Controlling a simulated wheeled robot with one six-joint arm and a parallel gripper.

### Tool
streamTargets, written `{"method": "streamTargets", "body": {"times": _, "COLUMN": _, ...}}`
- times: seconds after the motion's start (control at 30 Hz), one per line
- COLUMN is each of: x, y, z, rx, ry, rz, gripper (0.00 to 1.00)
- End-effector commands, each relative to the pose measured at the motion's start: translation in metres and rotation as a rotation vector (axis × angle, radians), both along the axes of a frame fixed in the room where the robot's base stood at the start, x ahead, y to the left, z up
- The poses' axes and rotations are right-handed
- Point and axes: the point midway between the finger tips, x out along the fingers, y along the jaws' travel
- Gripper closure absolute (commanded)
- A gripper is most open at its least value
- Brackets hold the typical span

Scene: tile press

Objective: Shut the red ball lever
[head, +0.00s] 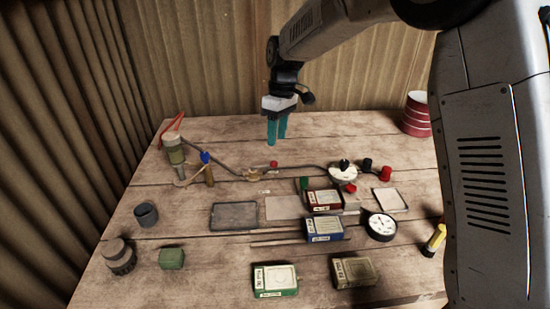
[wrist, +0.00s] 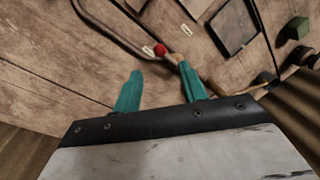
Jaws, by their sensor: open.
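The red ball (head: 273,163) of the lever shows small near the pipe run in the middle of the table in the head view. In the wrist view the red ball (wrist: 160,50) sits beyond the fingertips, beside a brass-coloured fitting (wrist: 173,60) on the pipe. The lever's arm is too small to make out clearly. My gripper (head: 277,134) has teal fingers pointing down and is above the back of the table, behind the red ball. My gripper (wrist: 159,84) is open and empty, with the ball apart from both fingers.
A grey pipe (head: 300,167) runs to a white round fitting (head: 342,175) with red and black knobs nearby. A blue-handled part (head: 205,157) stands to the left. Boxes, a dial gauge (head: 381,226) and a dark tray (head: 234,216) lie nearer. The table's back is mostly clear.

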Motion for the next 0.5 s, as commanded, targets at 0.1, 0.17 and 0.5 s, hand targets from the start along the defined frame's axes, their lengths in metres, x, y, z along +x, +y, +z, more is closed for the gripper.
{"method": "streamTargets", "body": {"times": 0.1, "x": -0.002, "y": 0.001, "z": -0.01, "rx": 0.001, "ry": 0.002, "rz": 0.015, "gripper": 0.58}}
{"method": "streamTargets", "body": {"times": 0.17, "x": -0.004, "y": 0.002, "z": -0.018, "rx": 0.001, "ry": 0.003, "rz": 0.015, "gripper": 0.58}}
{"method": "streamTargets", "body": {"times": 0.5, "x": -0.012, "y": 0.006, "z": -0.068, "rx": 0.0, "ry": 0.002, "rz": 0.011, "gripper": 0.58}}
